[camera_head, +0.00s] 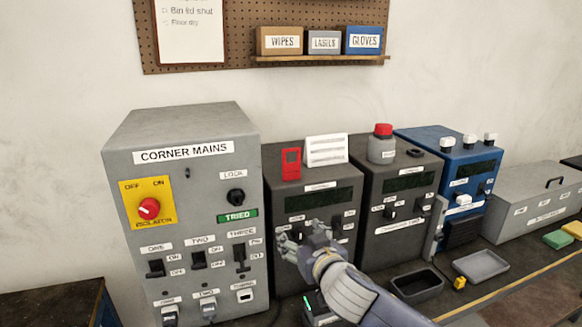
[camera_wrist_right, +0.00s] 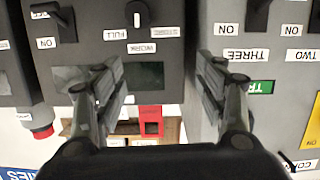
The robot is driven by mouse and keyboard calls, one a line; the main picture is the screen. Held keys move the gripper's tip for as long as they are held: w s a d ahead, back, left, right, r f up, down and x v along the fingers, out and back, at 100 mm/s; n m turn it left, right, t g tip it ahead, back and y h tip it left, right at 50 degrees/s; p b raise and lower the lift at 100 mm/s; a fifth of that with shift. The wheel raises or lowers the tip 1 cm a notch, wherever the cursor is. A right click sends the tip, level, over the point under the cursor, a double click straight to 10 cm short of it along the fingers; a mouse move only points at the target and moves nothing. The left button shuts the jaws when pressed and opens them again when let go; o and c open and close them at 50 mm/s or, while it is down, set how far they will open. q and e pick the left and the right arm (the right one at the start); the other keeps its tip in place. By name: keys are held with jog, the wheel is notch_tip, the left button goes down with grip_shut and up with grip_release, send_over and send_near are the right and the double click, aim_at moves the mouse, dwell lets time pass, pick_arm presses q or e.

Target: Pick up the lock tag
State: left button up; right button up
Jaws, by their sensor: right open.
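The lock tag, a small red upright piece with a dark opening (camera_head: 291,163), stands on the top left of a dark grey charger-like box (camera_head: 262,200), beside a white folded card (camera_head: 326,150). In the right wrist view, which is turned upside down, the red tag (camera_wrist_right: 151,121) shows between and beyond the fingers. My right gripper (camera_head: 305,240) is in front of that box's lower face, below the tag and apart from it. Its two fingers (camera_wrist_right: 158,78) are spread with nothing between them. My left gripper is not in view.
The tall grey CORNER MAINS cabinet (camera_head: 185,130) stands close on the left. A second dark box (camera_head: 400,215) with a red-capped bottle (camera_head: 382,145) and a blue unit (camera_head: 450,150) stand to the right. Empty trays (camera_head: 480,264) lie on the bench. A shelf (camera_head: 320,60) hangs above.

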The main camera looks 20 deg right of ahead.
aim_at(292, 167)
jog(key=w+d+r+t, duration=0.2)
jog(key=w+r+t, duration=0.1)
jog(key=r, duration=0.8)
jog(key=w+p, duration=0.1)
jog(key=w, duration=0.2)
jog(key=w+p, duration=0.1)
jog(key=w, duration=0.2)
jog(key=shift+a+r, duration=0.1)
jog(key=shift+a, duration=0.1)
jog(key=shift+w+d+r+p, duration=0.15)
jog(key=shift+w+r+p, duration=0.1)
jog(key=shift+w+p, duration=0.3)
jog(key=w+p, duration=0.1)
jog(key=w, duration=0.2)
jog(key=shift+w+f+p, duration=0.2)
jog(key=shift+w+p, duration=0.15)
jog(key=shift+w, duration=0.3)
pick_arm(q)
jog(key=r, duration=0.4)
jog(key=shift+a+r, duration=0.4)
pick_arm(e)
jog(key=shift+s, duration=0.1)
jog(key=c, duration=0.9)
